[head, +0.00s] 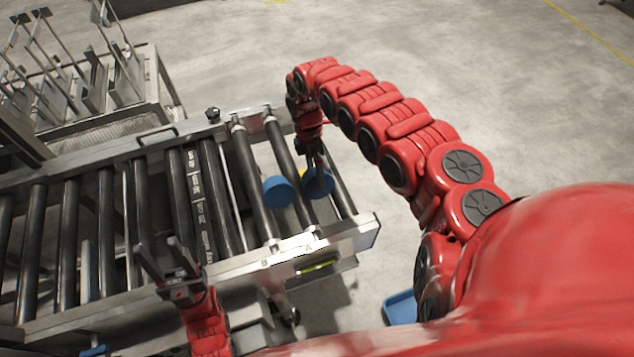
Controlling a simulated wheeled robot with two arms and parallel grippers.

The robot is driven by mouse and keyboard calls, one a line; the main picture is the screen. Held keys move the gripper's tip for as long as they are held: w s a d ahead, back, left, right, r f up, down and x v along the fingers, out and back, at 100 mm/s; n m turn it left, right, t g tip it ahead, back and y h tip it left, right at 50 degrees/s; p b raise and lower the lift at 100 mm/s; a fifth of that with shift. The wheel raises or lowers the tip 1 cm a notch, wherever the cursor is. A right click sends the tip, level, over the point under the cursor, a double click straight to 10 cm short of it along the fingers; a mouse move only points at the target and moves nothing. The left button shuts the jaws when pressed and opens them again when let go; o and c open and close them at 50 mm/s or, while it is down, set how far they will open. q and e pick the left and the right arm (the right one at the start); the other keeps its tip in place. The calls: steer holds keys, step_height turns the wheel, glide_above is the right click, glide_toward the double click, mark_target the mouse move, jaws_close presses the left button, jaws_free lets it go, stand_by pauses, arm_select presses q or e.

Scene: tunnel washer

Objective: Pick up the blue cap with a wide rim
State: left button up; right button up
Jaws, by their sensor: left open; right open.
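Two round blue pieces lie at the right end of the roller conveyor (228,205). The left blue piece (279,192) shows a plain round face and is uncovered. The right blue piece (320,184) is partly hidden by my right gripper, with a bit of yellow at its upper left edge. I cannot tell which of them is the cap with a wide rim. My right gripper (318,168) is open and points down at the right blue piece; whether it touches is unclear. My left gripper (160,250) is open and empty over the conveyor's near side rail.
Metal side rails edge the conveyor, with gaps between the dark rollers. A metal rack (85,85) stands at the back left. A blue tray (400,308) lies on the floor right of the conveyor. The floor behind is clear.

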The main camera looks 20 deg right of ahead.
steer(key=shift+x, duration=1.15)
steer(key=shift+r, duration=0.1)
steer(key=shift+c, duration=1)
jaws_close()
